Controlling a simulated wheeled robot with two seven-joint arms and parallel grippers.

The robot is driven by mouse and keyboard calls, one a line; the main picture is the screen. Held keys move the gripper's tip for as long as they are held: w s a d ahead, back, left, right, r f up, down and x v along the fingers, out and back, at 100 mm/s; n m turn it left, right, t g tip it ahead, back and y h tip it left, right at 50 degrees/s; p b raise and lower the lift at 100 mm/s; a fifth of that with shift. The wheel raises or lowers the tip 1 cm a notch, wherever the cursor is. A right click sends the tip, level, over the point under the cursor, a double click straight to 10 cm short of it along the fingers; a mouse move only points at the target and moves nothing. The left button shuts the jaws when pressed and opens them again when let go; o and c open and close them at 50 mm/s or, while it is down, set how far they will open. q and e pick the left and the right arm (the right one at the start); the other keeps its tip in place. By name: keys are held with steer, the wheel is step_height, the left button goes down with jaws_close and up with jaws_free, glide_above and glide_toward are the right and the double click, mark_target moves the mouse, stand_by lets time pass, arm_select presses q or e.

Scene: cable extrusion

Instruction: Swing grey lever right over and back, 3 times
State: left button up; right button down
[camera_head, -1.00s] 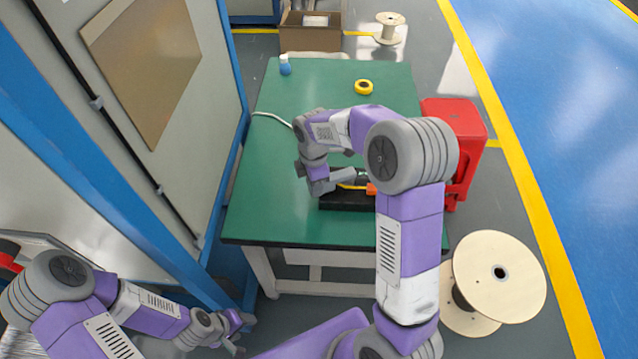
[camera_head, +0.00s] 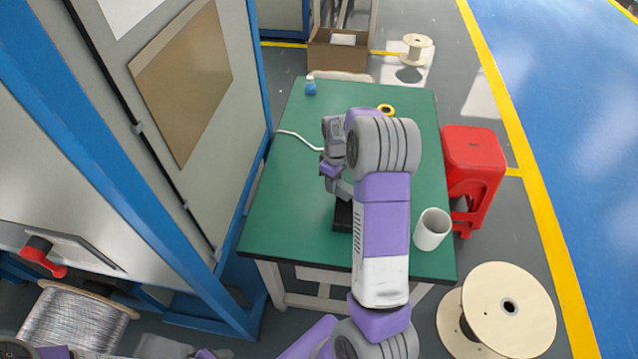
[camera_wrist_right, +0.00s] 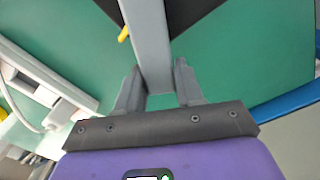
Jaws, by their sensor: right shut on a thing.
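The grey lever (camera_wrist_right: 148,40) shows in the right wrist view as a flat grey bar running up from between the jaws. My right gripper (camera_wrist_right: 158,88) is shut on it, with one dark finger on each side. In the head view the right gripper (camera_head: 343,188) is above the black base (camera_head: 343,216) on the green table. My right arm hides most of the base and the lever there. A small yellow part (camera_wrist_right: 124,34) shows beside the lever. Only pieces of my left arm show along the bottom edge of the head view; its gripper's fingers are out of sight.
A white cup (camera_head: 432,229) stands near the table's front right corner, close to my right forearm. A white cable (camera_head: 298,137) lies left. A red stool (camera_head: 474,165) stands right of the green table (camera_head: 285,205).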

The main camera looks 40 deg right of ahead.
steer(key=shift+d+m+p, duration=0.35)
steer(key=shift+d+m, duration=0.65)
steer(key=shift+m, duration=0.1)
steer(key=c, duration=0.8)
jaws_free()
step_height(320, 180, up, 8)
steer(key=p, duration=0.1)
steer(key=shift+f+p, duration=0.2)
steer(key=shift+p, duration=0.15)
